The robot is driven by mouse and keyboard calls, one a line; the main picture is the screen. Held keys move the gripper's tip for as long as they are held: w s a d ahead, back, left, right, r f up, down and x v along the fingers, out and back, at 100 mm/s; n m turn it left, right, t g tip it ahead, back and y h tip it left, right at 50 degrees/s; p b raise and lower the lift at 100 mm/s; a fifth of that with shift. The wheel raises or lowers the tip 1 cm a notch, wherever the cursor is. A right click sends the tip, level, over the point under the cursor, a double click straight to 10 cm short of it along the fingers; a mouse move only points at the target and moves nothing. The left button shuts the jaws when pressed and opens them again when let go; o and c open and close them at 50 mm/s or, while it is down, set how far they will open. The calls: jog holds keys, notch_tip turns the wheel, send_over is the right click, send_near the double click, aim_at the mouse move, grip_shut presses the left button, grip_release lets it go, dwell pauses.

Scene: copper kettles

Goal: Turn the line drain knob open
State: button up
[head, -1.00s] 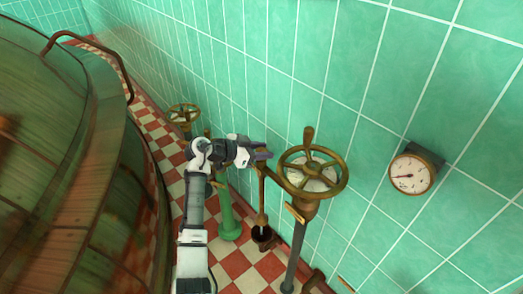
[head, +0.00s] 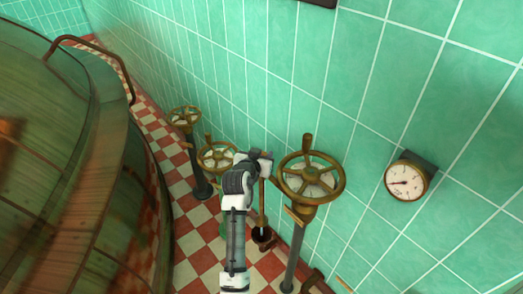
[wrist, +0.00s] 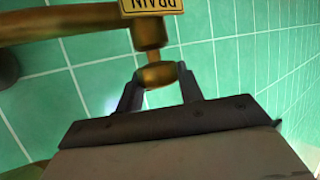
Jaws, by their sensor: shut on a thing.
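The line drain knob (wrist: 157,75) is a small brass knob on a brass stem in the wrist view. A yellow plate (wrist: 150,6) reading "DRAIN", upside down, sits above it. My gripper (wrist: 155,86) is shut on the knob, with one dark finger on each side. In the head view my gripper (head: 264,162) is close to the wall, just left of the nearest handwheel. The knob cannot be made out there. A thin brass drain pipe (head: 262,205) hangs below my gripper over a dark-mouthed funnel (head: 263,236).
The nearest brass handwheel (head: 311,178) stands right beside my gripper. Two more handwheels, one middle (head: 218,156) and one far (head: 185,116), stand to the left. A round gauge (head: 405,181) is on the green tiled wall. A large copper kettle (head: 70,160) fills the left.

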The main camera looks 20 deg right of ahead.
jog(key=shift+r+n+t+y+p, duration=0.15)
jog(key=shift+n+t+y+p, duration=0.65)
jog(key=shift+n+y+p, duration=0.45)
jog(key=shift+n+y, duration=0.25)
jog(key=o, duration=1)
jog(key=shift+s+a+b, duration=0.15)
jog(key=shift+s+b, duration=0.3)
jog(key=s+a+b, duration=0.2)
jog(key=s+a, duration=0.3)
jog(key=s, duration=0.6)
jog(key=shift+r+b, duration=0.15)
jog(key=shift+b, duration=0.25)
